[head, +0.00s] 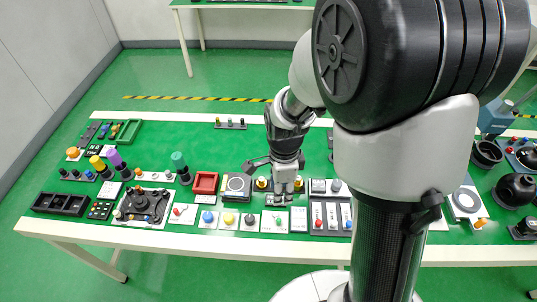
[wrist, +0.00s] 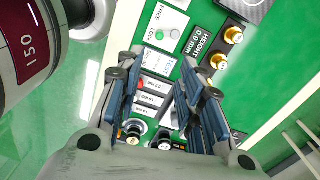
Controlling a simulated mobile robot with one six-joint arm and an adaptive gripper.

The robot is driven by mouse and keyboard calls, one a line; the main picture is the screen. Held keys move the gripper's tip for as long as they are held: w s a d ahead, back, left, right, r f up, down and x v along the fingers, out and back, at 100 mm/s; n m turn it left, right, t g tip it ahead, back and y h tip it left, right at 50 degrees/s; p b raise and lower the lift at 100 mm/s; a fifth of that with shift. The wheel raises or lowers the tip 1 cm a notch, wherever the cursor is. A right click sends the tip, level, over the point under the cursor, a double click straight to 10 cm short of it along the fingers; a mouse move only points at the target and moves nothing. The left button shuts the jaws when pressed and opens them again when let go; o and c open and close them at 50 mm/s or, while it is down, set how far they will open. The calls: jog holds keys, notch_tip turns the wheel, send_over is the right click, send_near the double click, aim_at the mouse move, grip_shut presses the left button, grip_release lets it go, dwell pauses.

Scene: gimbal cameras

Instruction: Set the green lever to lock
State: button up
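The green lever (wrist: 160,34) sits on a small white panel (wrist: 172,17) in the wrist view, above my fingertips in the picture. The panel carries the words FREE and LOCK. I cannot tell clearly which setting the lever is at. In the head view the green lever (head: 278,219) is a small spot on a white panel in the front row of the table. My gripper (head: 285,196) hangs over the table close behind that panel. In the wrist view my gripper (wrist: 158,72) is open, its blue-padded fingers apart with nothing held between them.
A HEIGHT display (wrist: 195,45) and two brass knobs (wrist: 228,45) lie beside the lever panel in the wrist view. Other small panels crowd both sides.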

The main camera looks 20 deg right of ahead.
aim_at(279, 220)
notch_tip(279, 220, down, 18)
jog(key=b, duration=0.6)
jog(key=shift+r, duration=0.1)
grip_shut()
